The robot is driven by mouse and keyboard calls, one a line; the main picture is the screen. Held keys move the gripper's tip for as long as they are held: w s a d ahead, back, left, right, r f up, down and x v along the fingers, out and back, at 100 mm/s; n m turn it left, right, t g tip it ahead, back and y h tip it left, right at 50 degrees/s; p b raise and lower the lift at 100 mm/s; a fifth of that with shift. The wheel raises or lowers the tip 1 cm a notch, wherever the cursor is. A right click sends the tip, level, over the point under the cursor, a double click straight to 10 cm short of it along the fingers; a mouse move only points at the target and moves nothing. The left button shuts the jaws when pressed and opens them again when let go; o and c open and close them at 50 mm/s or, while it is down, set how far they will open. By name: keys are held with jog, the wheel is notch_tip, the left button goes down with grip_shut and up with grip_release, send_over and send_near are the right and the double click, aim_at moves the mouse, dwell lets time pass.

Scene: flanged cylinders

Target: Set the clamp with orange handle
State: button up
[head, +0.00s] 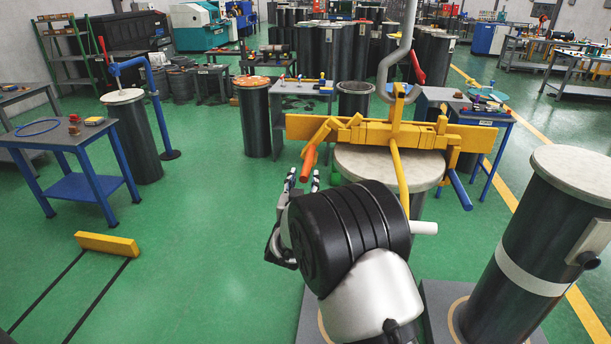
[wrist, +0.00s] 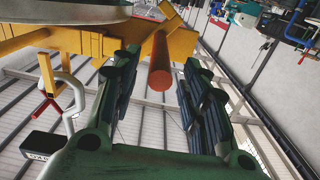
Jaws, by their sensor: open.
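The orange handle (head: 308,163) hangs from the left clamp of a yellow fixture (head: 365,133) above a pale-topped cylinder (head: 390,163). In the head view my gripper (head: 303,182) points up just below the handle, with its fingers apart. In the wrist view the handle (wrist: 159,65) shows between the open fingers of my gripper (wrist: 160,72), touching neither. How deep it sits between them I cannot tell. Part of the clamp and cylinder is hidden behind my wrist.
A blue handle (head: 460,190) hangs from the fixture's right side. A grey hook (head: 397,50) with a red lever (head: 417,68) rises above it. Another dark cylinder (head: 530,255) stands at the right.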

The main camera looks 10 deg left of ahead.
aim_at(305, 172)
jog(key=shift+w, duration=2.25)
grip_shut()
